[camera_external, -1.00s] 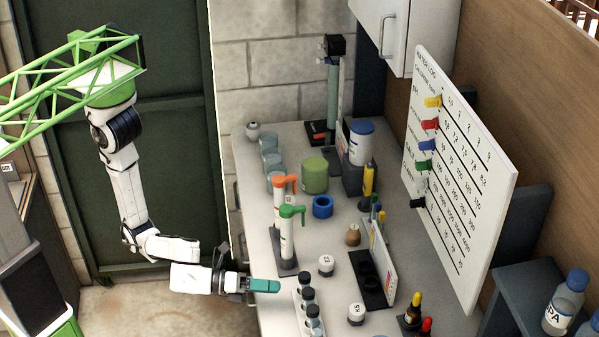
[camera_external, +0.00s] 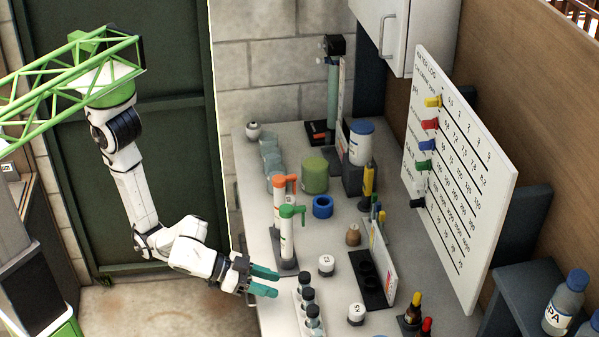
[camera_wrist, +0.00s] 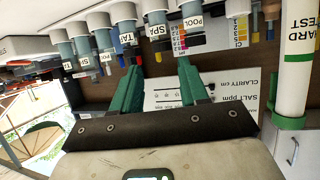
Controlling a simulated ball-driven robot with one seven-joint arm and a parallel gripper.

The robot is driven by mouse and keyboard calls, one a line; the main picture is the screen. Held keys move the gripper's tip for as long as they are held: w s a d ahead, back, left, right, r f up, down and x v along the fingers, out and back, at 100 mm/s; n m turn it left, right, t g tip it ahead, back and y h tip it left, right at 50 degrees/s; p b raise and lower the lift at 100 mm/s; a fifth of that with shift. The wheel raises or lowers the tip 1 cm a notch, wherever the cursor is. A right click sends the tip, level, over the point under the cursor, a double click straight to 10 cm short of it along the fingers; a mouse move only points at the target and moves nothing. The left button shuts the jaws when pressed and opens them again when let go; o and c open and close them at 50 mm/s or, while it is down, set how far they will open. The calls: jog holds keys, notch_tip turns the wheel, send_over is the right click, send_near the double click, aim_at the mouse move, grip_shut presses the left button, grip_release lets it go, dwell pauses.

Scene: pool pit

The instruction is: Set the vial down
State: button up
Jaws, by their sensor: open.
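My gripper (camera_external: 277,283) is over the left front edge of the counter, its two teal fingers spread apart with nothing between them. In the wrist view my gripper (camera_wrist: 160,75) is also open and empty. A row of black-capped vials (camera_external: 309,297) stands in a white rack just right of my fingertips, partly cut off by the bottom edge. The wrist view shows labelled vials upside down, with a SPA vial (camera_wrist: 157,28) and a POOL vial (camera_wrist: 192,18) beyond the fingers. I cannot tell which vial the task means.
A green-topped tube (camera_external: 288,232) stands close behind my gripper, with an orange-topped tube (camera_external: 279,192) beyond it. White-capped bottles (camera_external: 326,264) and a black holder (camera_external: 370,283) with round wells stand further right. Some bare counter lies between these.

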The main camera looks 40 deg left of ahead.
aim_at(311, 291)
jog(key=p+x, duration=0.1)
jog(key=x, duration=0.9)
jog(key=shift+w+d, duration=0.2)
jog(key=shift+w, duration=0.1)
grip_shut()
jog(key=shift+r, duration=0.55)
jog(key=s+a+r, duration=0.7)
jog(key=a+r, duration=0.4)
jog(key=shift+s+a+r+b, duration=0.4)
jog(key=shift+b, duration=0.05)
